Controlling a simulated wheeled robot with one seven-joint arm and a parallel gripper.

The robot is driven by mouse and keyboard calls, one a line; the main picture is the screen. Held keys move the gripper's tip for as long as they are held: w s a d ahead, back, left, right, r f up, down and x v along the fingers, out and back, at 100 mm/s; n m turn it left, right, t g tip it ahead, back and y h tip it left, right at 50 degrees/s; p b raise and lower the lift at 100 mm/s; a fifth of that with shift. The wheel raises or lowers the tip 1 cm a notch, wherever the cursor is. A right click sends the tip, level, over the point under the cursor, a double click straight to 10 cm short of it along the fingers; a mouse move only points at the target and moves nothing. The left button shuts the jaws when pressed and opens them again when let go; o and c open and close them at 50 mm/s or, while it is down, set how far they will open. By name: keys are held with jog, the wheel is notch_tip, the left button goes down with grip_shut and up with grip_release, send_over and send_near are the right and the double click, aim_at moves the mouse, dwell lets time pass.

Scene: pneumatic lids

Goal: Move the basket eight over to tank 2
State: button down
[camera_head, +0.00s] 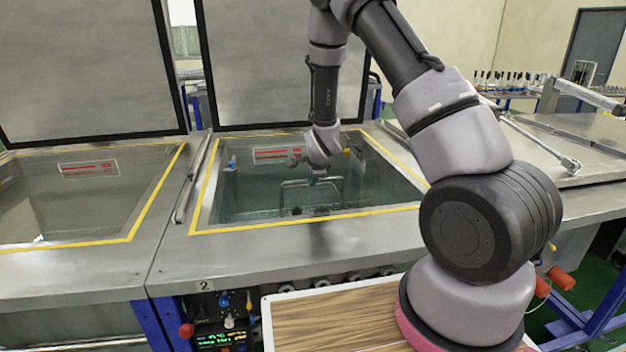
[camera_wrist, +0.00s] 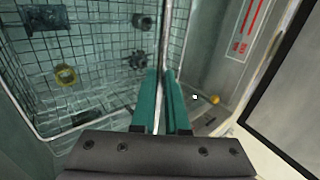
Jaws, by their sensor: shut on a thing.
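The wire mesh basket (camera_wrist: 100,62) hangs or rests inside the open middle tank (camera_head: 163,243), whose front carries a label "2" (camera_head: 205,285). In the head view its handle (camera_head: 310,182) stands up inside the tank opening and its body is low in the greenish tank, mostly hidden. My gripper (camera_head: 318,176) is above it, shut on the handle bar; in the wrist view the bar passes between the teal fingers (camera_wrist: 163,90). Several dark metal parts (camera_wrist: 45,18) and a yellow ring (camera_wrist: 65,75) lie in the basket. I can read no basket number, and cannot tell whether it touches the bottom.
The raised lid (camera_head: 285,70) of tank 2 stands behind the opening. Another open tank (camera_head: 70,200) with its lid up is at left. A closed metal cover (camera_head: 560,145) lies at right, with a piston rod (camera_head: 540,140). A wooden-topped surface (camera_head: 335,315) is in front.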

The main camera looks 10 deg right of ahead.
jog(key=shift+f, duration=0.35)
dwell(0.3)
jog(key=c, duration=0.8)
grip_release()
jog(key=shift+c, duration=0.2)
jog(key=s+r, duration=0.3)
jog(key=r, duration=0.7)
jog(key=s+r, duration=0.3)
jog(key=r, duration=0.7)
jog(key=shift+s+r, duration=0.2)
jog(key=shift+s, duration=0.15)
